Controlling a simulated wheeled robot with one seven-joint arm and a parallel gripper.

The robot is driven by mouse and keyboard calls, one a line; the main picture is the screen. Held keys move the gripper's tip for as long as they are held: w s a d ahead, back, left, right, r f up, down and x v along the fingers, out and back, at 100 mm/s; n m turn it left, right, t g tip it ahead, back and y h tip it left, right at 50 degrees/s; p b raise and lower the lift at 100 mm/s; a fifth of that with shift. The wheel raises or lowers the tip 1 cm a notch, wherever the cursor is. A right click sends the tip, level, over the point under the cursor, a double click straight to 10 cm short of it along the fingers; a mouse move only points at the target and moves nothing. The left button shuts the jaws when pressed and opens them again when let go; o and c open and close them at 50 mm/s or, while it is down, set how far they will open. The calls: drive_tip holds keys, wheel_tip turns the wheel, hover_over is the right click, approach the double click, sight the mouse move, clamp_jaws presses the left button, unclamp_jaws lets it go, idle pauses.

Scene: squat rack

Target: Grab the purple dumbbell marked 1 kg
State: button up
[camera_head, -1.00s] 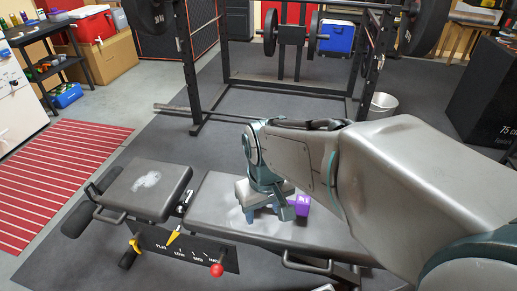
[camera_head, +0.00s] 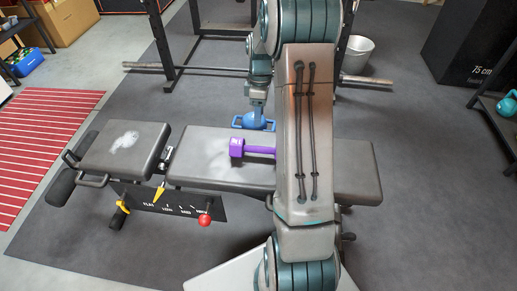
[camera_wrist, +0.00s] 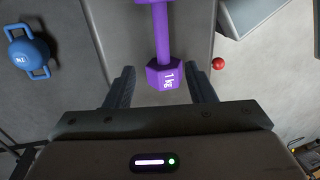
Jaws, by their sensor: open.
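The purple dumbbell (camera_head: 237,147) lies on the bench pad in the head view, its right end hidden behind my arm. In the wrist view the dumbbell (camera_wrist: 165,77) shows a hexagonal end marked 1 kg towards me, with its handle running up the picture. My gripper (camera_wrist: 161,73) is open and empty. Its fingers appear on either side of the marked end, with gaps on both sides; I cannot tell the height between them.
The bench (camera_head: 215,174) has a lever with a red knob (camera_head: 204,220) on its near side. A blue kettlebell (camera_head: 253,121) is beyond the bench; the wrist view shows it at left (camera_wrist: 28,53). A barbell (camera_head: 140,66) lies farther back. A bucket (camera_head: 355,54) stands behind.

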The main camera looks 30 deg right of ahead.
drive_tip(key=b, duration=0.2)
hover_over(259, 147)
drive_tip(key=w, duration=0.2)
drive_tip(key=f, duration=0.8)
drive_tip(key=shift+s+d, duration=0.2)
drive_tip(key=shift+d, duration=0.15)
drive_tip(key=shift+s+a+f+b, duration=0.1)
drive_tip(key=shift+s+f+b, duration=0.2)
drive_tip(key=shift+f, duration=0.6)
drive_tip(key=shift+s+a+f+b, duration=0.15)
drive_tip(key=shift+f+b, duration=0.2)
drive_tip(key=shift+f, duration=0.6)
drive_tip(key=shift+s+f+b, duration=0.2)
drive_tip(key=shift+f+b, duration=0.15)
drive_tip(key=shift+f, duration=0.55)
drive_tip(key=shift+r, duration=0.1)
clamp_jaws()
